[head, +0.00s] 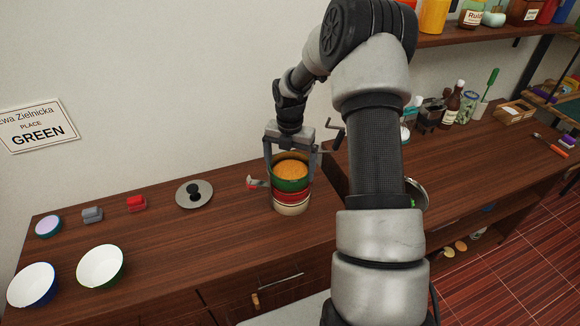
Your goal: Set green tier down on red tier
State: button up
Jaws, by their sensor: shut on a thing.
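My gripper (291,170) points down over the stack of tiers, its two fingers on either side of the green tier (289,185). It is shut on the green tier, which is upright and filled with something orange. The red tier (291,197) is directly below the green one, lined up with it. From this view I cannot tell whether the two touch or a thin gap is left. A cream tier (291,209) is at the bottom of the stack, on the wooden counter. The far sides of the tiers are hidden.
A grey lid with a black knob (194,192) lies left of the stack. Red (137,203) and grey (92,214) clips and two white bowls (101,266) are further left. A metal bowl (418,194) is partly hidden behind my arm.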

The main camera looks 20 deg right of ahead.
aim_at(290, 177)
jog(key=shift+f+b, duration=0.4)
jog(key=shift+f, duration=0.25)
jog(key=o, duration=0.9)
jog(key=shift+o, duration=0.2)
notch_tip(290, 177, up, 11)
jog(key=p, duration=0.5)
